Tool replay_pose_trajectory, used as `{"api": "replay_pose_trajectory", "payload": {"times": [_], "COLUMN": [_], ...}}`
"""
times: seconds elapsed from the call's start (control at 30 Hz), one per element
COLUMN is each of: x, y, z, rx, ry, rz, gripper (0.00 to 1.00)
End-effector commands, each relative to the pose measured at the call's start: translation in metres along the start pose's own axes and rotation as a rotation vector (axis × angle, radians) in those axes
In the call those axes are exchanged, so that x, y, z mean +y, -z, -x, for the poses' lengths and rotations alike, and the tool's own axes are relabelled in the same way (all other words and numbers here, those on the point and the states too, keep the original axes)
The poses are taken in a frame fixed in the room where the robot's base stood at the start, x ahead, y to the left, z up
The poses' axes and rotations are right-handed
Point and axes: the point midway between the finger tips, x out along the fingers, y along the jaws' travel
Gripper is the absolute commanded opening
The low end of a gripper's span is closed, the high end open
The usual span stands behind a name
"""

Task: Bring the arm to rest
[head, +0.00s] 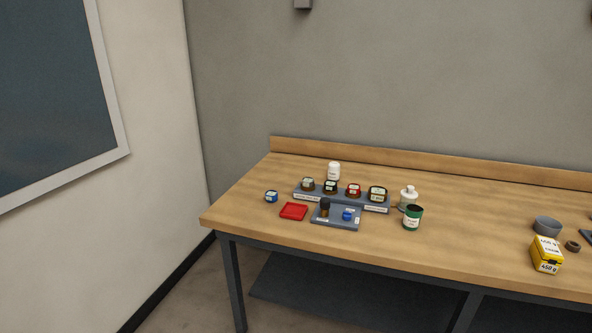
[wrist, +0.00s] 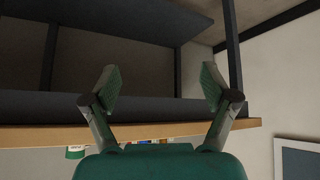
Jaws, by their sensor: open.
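My gripper (wrist: 160,88) is open and empty in the wrist view, its two fingers spread wide with nothing between them. The wrist view appears upside down: the bench's wooden edge (wrist: 40,137) lies beyond the fingers, with the dark under-shelf above it in the picture. My gripper and arm do not show in the head view. The wooden bench (head: 460,225) stands against the grey wall with its objects on top.
A grey rack (head: 300,194) holds several small jars. Near it are a red tray (head: 293,211), a grey board (head: 345,224), a white pump bottle (head: 408,197) and a green can (head: 413,217). A yellow box (head: 546,254) and grey bowl (head: 547,226) stand at the right.

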Motion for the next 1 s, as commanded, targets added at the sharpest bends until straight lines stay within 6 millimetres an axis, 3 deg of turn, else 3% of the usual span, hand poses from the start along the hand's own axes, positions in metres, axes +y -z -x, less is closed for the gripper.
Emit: {"api": "replay_pose_trajectory", "payload": {"times": [0.03,0.1,0.47,0.7,1.0], "x": [-0.004,-0.008,-0.029,-0.042,-0.056], "y": [-0.022,-0.045,-0.15,-0.206,-0.255], "z": [0.002,0.006,0.053,0.105,0.188], "rx": [0.011,0.035,0.16,0.244,0.353], "ry": [-0.006,-0.015,-0.061,-0.087,-0.11], "rz": [-0.007,-0.016,-0.056,-0.076,-0.096], "gripper": [0.85,0.85,0.85,0.85,0.85]}}
